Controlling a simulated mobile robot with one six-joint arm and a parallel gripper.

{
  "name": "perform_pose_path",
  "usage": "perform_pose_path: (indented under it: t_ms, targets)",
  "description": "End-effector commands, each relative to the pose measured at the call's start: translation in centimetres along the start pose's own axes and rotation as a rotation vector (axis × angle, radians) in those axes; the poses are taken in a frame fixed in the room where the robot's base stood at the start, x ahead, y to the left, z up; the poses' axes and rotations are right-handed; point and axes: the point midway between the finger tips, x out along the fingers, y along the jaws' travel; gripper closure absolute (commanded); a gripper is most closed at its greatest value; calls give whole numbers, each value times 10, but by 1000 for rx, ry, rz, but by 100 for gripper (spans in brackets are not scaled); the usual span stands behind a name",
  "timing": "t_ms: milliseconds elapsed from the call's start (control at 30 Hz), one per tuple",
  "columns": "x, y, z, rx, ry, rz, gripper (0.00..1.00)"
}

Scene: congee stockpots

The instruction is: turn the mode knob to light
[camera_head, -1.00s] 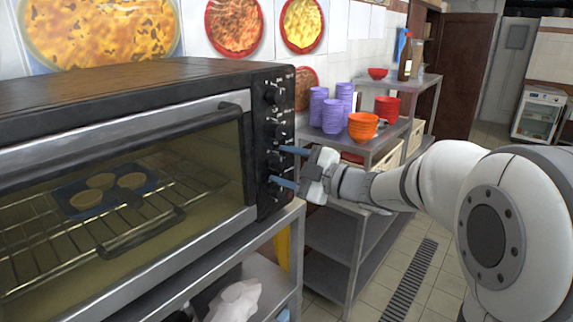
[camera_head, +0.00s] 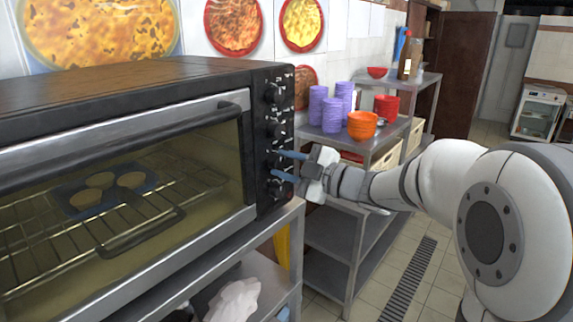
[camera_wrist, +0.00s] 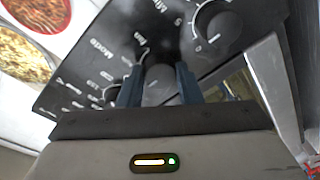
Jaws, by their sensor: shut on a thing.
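The black oven's control panel (camera_head: 283,110) carries a column of knobs. The mode knob (camera_wrist: 157,76) shows in the wrist view below the printed word "Mode". My gripper (camera_wrist: 158,88) is shut on this knob, with one blue finger on each side. In the head view my gripper (camera_head: 274,163) reaches the lower part of the panel from the right, and its fingers hide most of the knob. The knob's pointer and the light mark cannot be read.
Another knob (camera_wrist: 218,25) with minute marks sits close by on the panel. The oven's glass door (camera_head: 120,190) is shut, with tarts on a tray inside. A steel shelf (camera_head: 352,140) with purple cups and orange bowls stands behind my gripper.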

Motion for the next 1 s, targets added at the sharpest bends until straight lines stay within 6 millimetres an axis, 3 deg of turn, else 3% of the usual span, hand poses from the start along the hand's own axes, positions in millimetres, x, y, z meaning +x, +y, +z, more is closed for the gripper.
perform_pose_path:
  t_ms: [1000]
  targets:
    - [0, -2, 0, 741, 40, 59, 91]
